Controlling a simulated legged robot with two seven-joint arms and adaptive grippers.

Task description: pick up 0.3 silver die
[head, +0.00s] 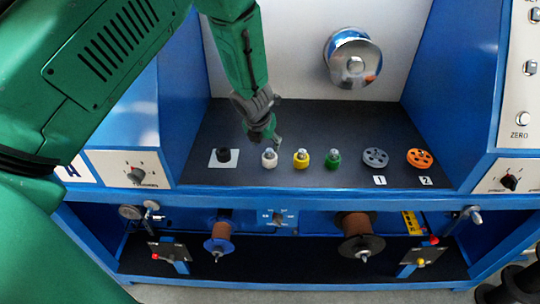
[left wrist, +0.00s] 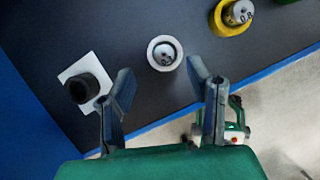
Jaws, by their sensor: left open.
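The silver die (left wrist: 165,52) sits in a white round holder (head: 269,158) on the dark shelf. Its top marking looks like 0.3 in the left wrist view. My left gripper (head: 266,136) is above and just behind this holder in the head view. In the left wrist view the open fingers (left wrist: 160,88) are empty, and the white holder (left wrist: 152,62) shows beyond the gap between them. The fingers look apart from the die. I do not make out my right gripper.
A yellow holder (head: 301,159) and a green holder (head: 333,158), each with a silver die, stand to the right. A black cup (head: 224,155) on a white square is to the left. Grey (head: 375,157) and orange (head: 420,157) wheels lie further right. Blue walls flank the shelf.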

